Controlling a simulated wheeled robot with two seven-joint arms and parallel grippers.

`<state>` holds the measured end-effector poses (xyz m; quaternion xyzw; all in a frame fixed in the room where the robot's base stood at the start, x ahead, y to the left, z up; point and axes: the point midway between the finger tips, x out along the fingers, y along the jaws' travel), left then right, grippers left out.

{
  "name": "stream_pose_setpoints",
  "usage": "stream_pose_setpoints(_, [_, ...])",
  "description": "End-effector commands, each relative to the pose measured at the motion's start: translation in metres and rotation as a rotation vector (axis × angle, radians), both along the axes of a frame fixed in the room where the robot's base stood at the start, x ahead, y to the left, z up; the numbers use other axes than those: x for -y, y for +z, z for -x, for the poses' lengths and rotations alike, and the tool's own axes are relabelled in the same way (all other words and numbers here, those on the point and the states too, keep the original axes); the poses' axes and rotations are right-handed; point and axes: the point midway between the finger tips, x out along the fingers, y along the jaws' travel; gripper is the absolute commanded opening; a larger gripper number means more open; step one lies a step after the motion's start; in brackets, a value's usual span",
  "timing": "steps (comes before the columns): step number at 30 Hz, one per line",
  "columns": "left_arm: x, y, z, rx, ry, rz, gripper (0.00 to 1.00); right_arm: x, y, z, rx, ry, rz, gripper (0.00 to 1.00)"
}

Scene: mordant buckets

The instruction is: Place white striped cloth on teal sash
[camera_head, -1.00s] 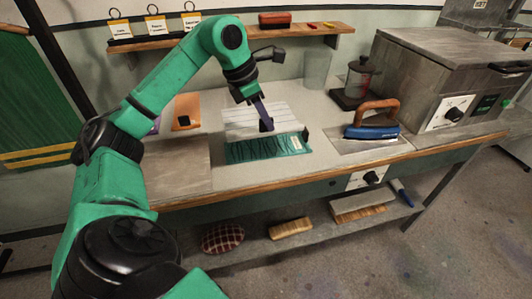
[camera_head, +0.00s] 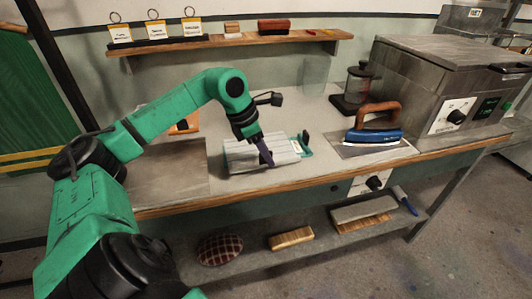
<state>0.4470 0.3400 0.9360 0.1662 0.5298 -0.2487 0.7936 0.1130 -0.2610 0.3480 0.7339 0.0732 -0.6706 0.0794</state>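The white striped cloth (camera_head: 243,155) lies over the teal sash (camera_head: 228,170) on the table, covering most of it. Teal shows along the sash's left and near edges and at its right end, by a pale label. My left gripper (camera_head: 267,158) points down at the cloth's right half, its fingers touching the cloth. The fingers look closed on the cloth, though the tips are partly hidden. My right gripper is not in view.
A blue iron with a brown handle (camera_head: 374,135) rests on a plate to the right. An orange item (camera_head: 185,124) lies behind my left arm. A wall shelf (camera_head: 230,42) runs along the back.

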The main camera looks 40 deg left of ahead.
Motion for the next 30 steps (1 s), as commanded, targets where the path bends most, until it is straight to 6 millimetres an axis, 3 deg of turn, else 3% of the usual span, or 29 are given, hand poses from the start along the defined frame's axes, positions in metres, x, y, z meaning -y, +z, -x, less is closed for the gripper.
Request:
stream_pose_setpoints(9, [-0.003, 0.011, 0.002, 0.003, 0.001, -0.001, 0.42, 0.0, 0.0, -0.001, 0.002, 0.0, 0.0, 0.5])
stream_pose_setpoints(14, [-0.012, 0.049, 0.015, 0.006, 0.004, -0.005, 0.42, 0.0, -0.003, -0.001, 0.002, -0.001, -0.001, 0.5])
stream_pose_setpoints(18, [-0.02, 0.087, 0.027, 0.003, 0.003, -0.003, 0.42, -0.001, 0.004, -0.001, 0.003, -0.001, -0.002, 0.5])
stream_pose_setpoints(21, [-0.024, 0.105, 0.034, 0.002, 0.002, -0.001, 0.42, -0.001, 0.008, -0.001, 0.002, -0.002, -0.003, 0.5])
stream_pose_setpoints(30, [-0.026, 0.114, 0.038, 0.001, 0.0, 0.001, 0.42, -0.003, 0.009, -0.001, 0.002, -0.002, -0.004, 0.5])
